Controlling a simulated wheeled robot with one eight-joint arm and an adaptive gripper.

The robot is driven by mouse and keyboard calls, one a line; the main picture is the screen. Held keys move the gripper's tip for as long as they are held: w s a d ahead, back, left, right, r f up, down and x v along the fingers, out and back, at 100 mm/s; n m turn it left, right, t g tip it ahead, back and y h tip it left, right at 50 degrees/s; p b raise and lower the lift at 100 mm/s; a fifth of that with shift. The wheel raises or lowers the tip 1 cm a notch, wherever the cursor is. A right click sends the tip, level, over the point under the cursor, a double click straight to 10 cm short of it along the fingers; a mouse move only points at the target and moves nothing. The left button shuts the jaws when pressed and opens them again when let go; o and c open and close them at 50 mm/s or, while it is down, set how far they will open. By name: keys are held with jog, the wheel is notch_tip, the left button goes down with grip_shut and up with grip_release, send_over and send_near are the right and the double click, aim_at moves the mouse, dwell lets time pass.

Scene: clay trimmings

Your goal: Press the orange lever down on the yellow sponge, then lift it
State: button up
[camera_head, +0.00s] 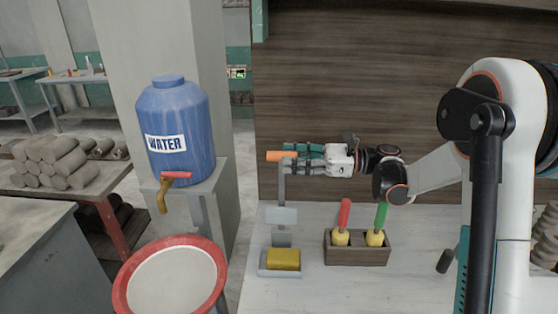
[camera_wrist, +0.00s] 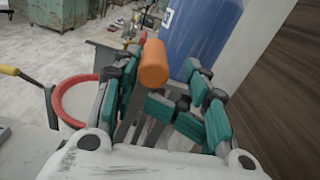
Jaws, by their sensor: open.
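The orange lever (camera_head: 277,156) sticks out level to the left at the top of a grey upright stand (camera_head: 282,215). A yellow sponge (camera_head: 284,259) lies in a pale tray (camera_head: 279,272) at the foot of the stand, below a flat grey plate (camera_head: 281,215). My gripper (camera_head: 290,157) is open at the lever's height, its teal fingers beside the lever. In the wrist view, the lever's orange end (camera_wrist: 154,65) shows between the two open fingers. I cannot tell whether a finger touches it. The sponge is not visible in the wrist view.
A wooden box (camera_head: 358,248) with a red-handled and a green-handled tool stands right of the sponge. A blue water barrel (camera_head: 176,125) stands on a stand to the left, above a red-rimmed round basin (camera_head: 170,280). A wooden panel (camera_head: 400,80) rises behind the bench.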

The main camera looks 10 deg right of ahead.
aim_at(271, 156)
jog(key=a, duration=0.5)
jog(key=shift+a+r, duration=0.25)
jog(key=shift+a, duration=0.1)
jog(key=shift+w+a, duration=0.1)
jog(key=shift+w, duration=0.1)
jog(key=shift+s+a+r, duration=0.1)
jog(key=shift+a, duration=0.1)
jog(key=shift+d, duration=0.1)
grip_shut()
